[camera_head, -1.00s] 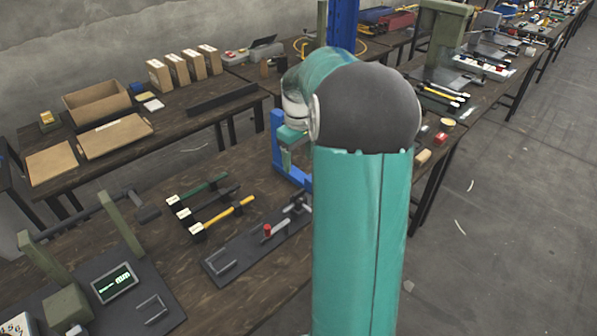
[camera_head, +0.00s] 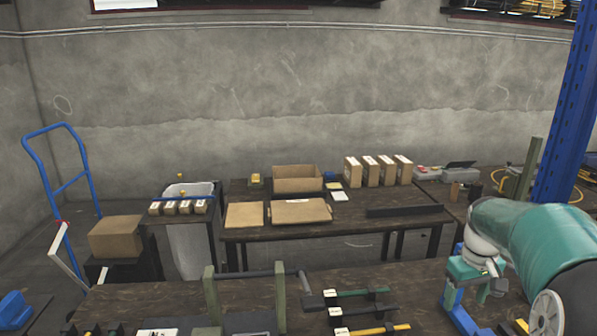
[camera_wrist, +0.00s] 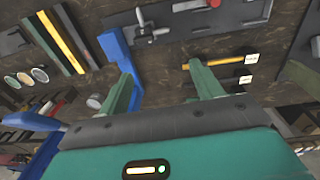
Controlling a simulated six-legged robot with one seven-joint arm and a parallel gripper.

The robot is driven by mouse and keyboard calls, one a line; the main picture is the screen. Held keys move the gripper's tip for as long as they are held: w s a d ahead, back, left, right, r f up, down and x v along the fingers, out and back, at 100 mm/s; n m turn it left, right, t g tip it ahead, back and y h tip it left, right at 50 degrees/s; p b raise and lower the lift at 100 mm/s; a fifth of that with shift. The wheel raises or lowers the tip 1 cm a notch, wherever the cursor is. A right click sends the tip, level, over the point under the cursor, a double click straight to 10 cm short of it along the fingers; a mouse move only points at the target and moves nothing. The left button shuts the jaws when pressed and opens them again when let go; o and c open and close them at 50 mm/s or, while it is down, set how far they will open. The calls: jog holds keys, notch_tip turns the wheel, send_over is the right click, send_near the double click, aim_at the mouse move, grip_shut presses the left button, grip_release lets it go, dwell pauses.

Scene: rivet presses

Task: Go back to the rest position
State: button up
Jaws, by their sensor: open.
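My gripper shows in the wrist view (camera_wrist: 163,88), with its two green fingers spread apart and nothing between them. Below the fingers are the dark wooden bench and its tools, upside down in this view. In the head view my teal arm is at the lower right, and its gripper end (camera_head: 478,290) hangs over the bench by a blue frame (camera_head: 452,312). The fingertips are too small to make out there. Green-handled (camera_head: 362,293) and yellow-handled (camera_head: 375,330) tools with white tags lie on the bench to the left of the gripper.
A second bench (camera_head: 340,225) behind holds an open cardboard box (camera_head: 297,184) and several upright cartons. A blue hand truck (camera_head: 62,185) stands at the left. A blue post (camera_head: 566,110) rises at the right, near my arm. Olive uprights (camera_head: 212,298) stand on the near bench.

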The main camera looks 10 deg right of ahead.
jog(key=s+a+r+t+h, duration=0.1)
jog(key=s+a+r, duration=0.2)
jog(key=a, duration=0.5)
jog(key=s+a+r+t, duration=0.1)
jog(key=s+a+r, duration=0.2)
jog(key=a, duration=0.5)
jog(key=s+a+f+t+y, duration=0.1)
jog(key=s+a+t, duration=0.2)
jog(key=s+a, duration=0.7)
jog(key=shift+s+a+m, duration=0.3)
jog(key=shift+s, duration=0.25)
